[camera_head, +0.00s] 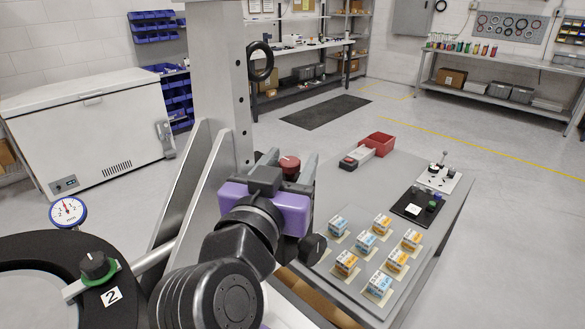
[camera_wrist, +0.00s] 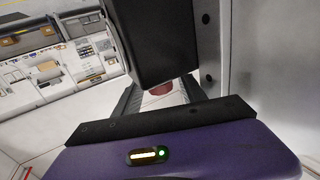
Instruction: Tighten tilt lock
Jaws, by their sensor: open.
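My gripper (camera_head: 291,160), with a purple body and grey fingers, is raised beside the tall grey metal column (camera_head: 217,85). Its fingers are open. A red knob (camera_head: 289,163) shows between the fingers in the head view, and a red piece (camera_wrist: 160,89) shows between them in the wrist view. I cannot tell whether either finger touches it. A black block (camera_wrist: 160,40) hides much of the space ahead of the fingers in the wrist view. No label marks the tilt lock, and the red knob's mount is hidden behind my gripper.
A black-and-green knob (camera_head: 96,266) beside a "2" label and a dial gauge (camera_head: 68,212) sit on the round dark fixture (camera_head: 40,250) at lower left. The grey table (camera_head: 400,180) holds several small boxes, a red bin (camera_head: 378,144) and a black switch plate (camera_head: 417,209).

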